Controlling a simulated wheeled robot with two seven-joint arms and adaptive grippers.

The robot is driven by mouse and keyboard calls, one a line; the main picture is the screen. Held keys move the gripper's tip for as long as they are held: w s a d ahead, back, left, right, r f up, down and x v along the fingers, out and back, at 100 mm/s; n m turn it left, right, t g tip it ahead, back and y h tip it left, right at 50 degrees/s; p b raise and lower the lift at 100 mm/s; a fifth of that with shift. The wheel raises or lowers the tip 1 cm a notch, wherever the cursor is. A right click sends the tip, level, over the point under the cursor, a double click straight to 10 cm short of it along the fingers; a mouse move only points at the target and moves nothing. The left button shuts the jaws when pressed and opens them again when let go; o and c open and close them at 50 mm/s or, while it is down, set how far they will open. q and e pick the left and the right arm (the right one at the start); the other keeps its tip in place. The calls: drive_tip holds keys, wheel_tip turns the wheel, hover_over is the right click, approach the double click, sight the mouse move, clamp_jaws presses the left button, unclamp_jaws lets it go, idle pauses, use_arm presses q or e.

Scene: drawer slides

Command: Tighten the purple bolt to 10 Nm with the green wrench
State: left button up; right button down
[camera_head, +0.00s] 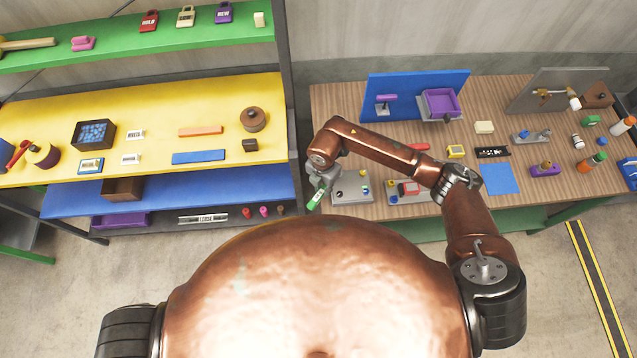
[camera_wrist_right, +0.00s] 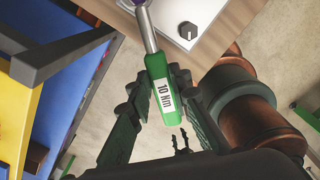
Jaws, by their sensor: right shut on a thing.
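The green wrench (camera_head: 314,200) is held in my right gripper (camera_head: 322,185), near the table's left front corner. In the right wrist view the green handle (camera_wrist_right: 161,90) bears a "10 Nm" label and sits between the fingers of my right gripper (camera_wrist_right: 160,88). Its metal shaft (camera_wrist_right: 145,30) runs to the top edge. A small purple patch shows at the far end, cut off by the frame; I cannot tell whether it is the purple bolt or whether the wrench touches it.
A grey plate (camera_head: 352,188) with a knob and small coloured parts lies at the wooden table's (camera_head: 420,130) front left. A second plate (camera_head: 395,198) with a red part lies beside it. The yellow shelf (camera_head: 150,95) stands left, across a gap.

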drive_tip(key=shift+a+f, duration=0.1)
drive_tip(key=shift+f, duration=0.2)
drive_tip(key=shift+r, duration=0.35)
drive_tip(key=shift+f+b, duration=0.95)
drive_tip(key=shift+f, duration=0.25)
idle(2.2)
